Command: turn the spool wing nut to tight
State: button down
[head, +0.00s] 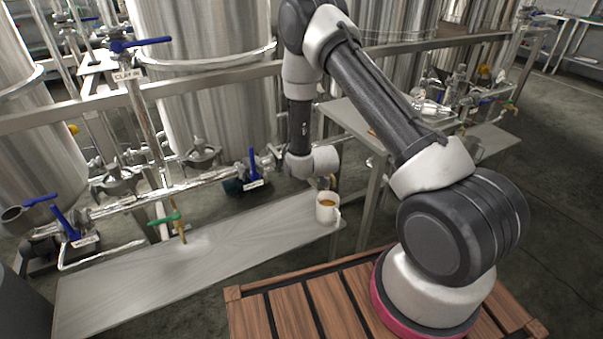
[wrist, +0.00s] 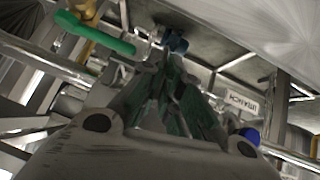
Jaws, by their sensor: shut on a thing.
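My gripper (wrist: 168,85) shows in the wrist view, its dark fingers with green inner faces drawn together at the tips. It is shut on the spool wing nut, which is mostly hidden between and behind the fingertips. How far the nut is turned cannot be seen. In the head view my wrist reaches down beside the pipe run (head: 150,197), and the fingers are hard to make out there.
A blue-handled valve (head: 253,158) with a label plate (head: 254,184) is close by; its label (wrist: 242,101) shows in the wrist view. A green-handled tap (head: 163,218) is to the left. A mug (head: 327,207) stands on the steel bench (head: 130,285), otherwise largely clear.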

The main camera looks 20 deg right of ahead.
jog(key=shift+w+d+r+m+y, duration=0.15)
jog(key=shift+m+y, duration=0.15)
jog(key=shift+y, duration=0.2)
dwell(0.3)
jog(key=c, duration=1.6)
grip_release()
jog(key=shift+w, duration=0.1)
jog(key=v, duration=1.2)
jog(key=shift+d, duration=0.2)
